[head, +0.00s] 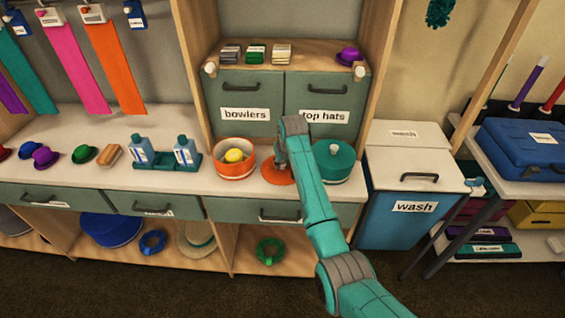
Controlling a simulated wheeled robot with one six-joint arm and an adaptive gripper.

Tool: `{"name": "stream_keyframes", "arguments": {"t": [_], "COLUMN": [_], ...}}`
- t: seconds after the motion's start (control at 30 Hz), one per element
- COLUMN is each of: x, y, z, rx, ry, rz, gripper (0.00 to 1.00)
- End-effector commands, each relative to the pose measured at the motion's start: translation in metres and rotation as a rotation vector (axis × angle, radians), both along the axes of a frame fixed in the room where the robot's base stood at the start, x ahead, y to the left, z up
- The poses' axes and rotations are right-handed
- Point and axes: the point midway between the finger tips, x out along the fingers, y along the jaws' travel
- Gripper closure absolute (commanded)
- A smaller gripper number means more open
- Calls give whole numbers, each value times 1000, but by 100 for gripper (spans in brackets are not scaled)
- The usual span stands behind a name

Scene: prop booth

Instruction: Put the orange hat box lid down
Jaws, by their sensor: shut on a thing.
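The orange hat box lid (271,176) is a flat disc at the counter, between the orange hat box and the teal hat box. My gripper (281,166) is above the lid and shut on it from the top; my arm hides the lid's right part. I cannot tell whether the lid touches the counter or hangs just above it. The orange hat box (235,171) stands open to the left, with a yellow hat (234,155) inside.
A teal hat box (333,165) stands close on the right. Blue bottles (187,152) in a teal rack are left of the orange box. Drawers labelled bowlers (245,100) and top hats (317,103) rise behind. A blue wash bin (405,207) stands right of the counter.

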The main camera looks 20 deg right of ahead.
Motion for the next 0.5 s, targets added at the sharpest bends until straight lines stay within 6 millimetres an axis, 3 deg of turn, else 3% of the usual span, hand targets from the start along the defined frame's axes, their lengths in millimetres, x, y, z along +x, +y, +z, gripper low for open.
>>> {"name": "stream_keyframes", "arguments": {"t": [0.03, 0.07, 0.13, 0.5], "x": [0, 0, 0, 0], "y": [0, 0, 0, 0], "z": [-2, -1, -1, 2], "rx": [0, 0, 0, 0], "ry": [1, 0, 1, 0], "rz": [0, 0, 0, 0], "gripper": [99, 64, 46, 46]}}
